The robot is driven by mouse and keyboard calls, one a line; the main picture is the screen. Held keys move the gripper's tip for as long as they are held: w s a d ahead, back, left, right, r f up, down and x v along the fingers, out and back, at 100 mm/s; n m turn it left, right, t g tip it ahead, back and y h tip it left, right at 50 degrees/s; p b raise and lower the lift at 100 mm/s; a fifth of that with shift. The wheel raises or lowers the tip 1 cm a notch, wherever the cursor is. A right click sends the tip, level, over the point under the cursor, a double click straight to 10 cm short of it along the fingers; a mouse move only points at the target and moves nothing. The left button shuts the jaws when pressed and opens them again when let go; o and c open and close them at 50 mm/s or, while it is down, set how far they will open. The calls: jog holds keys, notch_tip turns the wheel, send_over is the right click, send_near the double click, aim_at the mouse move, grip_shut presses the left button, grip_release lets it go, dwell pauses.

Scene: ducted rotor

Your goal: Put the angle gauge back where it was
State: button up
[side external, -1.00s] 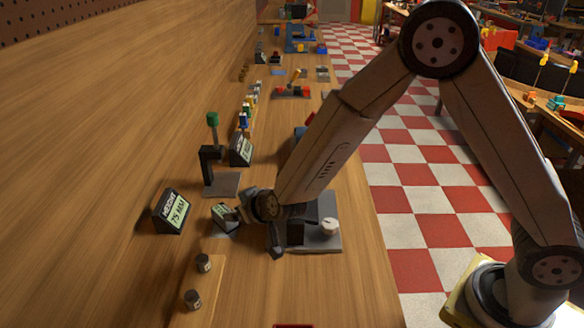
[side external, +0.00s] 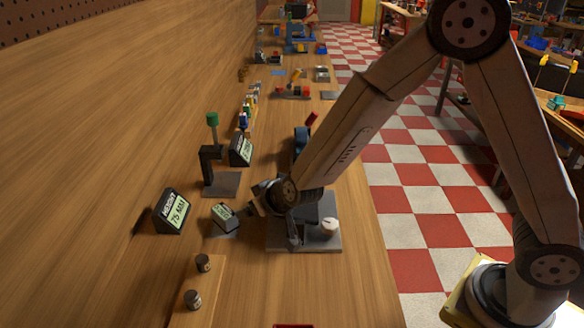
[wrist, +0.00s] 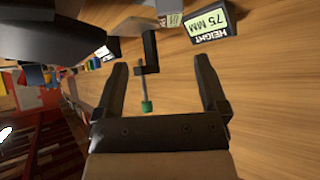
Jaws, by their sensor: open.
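The angle gauge (side external: 225,217) is a small dark box with a pale display. In the side view it rests upright on a thin grey pad (side external: 222,234) beside the 75 mm height display. In the wrist view, a small grey box at the top edge, partly cut off, looks like the gauge (wrist: 172,19). My gripper (side external: 251,206) is open, with its fingers just right of the gauge and apparently clear of it. In the wrist view nothing is held between the two fingers (wrist: 161,66).
The height display (side external: 173,211) stands left of the gauge. A black stand with a green knob (side external: 212,118) and another display (side external: 241,150) are behind. A plate with a white knob (side external: 329,226) lies below my wrist. Two dark cylinders (side external: 203,262) (side external: 193,299) stand in front.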

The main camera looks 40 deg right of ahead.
jog(key=s+d+g, duration=0.1)
jog(key=s+d, duration=0.1)
jog(key=s+d+r+g, duration=0.1)
jog(key=s+d, duration=0.1)
jog(key=s, duration=0.1)
jog(key=s+d+r+g, duration=0.1)
jog(key=s+d, duration=0.1)
jog(key=s, duration=0.1)
jog(key=shift+d+y, duration=0.25)
jog(key=shift+y, duration=0.05)
jog(key=s+d+g, duration=0.2)
jog(key=s+d, duration=0.1)
jog(key=s, duration=0.2)
jog(key=s+d+g+h, duration=0.1)
jog(key=s+d, duration=0.2)
jog(key=s, duration=0.3)
jog(key=shift+s+d+r+g, duration=0.25)
jog(key=shift+s+r+g, duration=0.05)
jog(key=shift+g, duration=0.1)
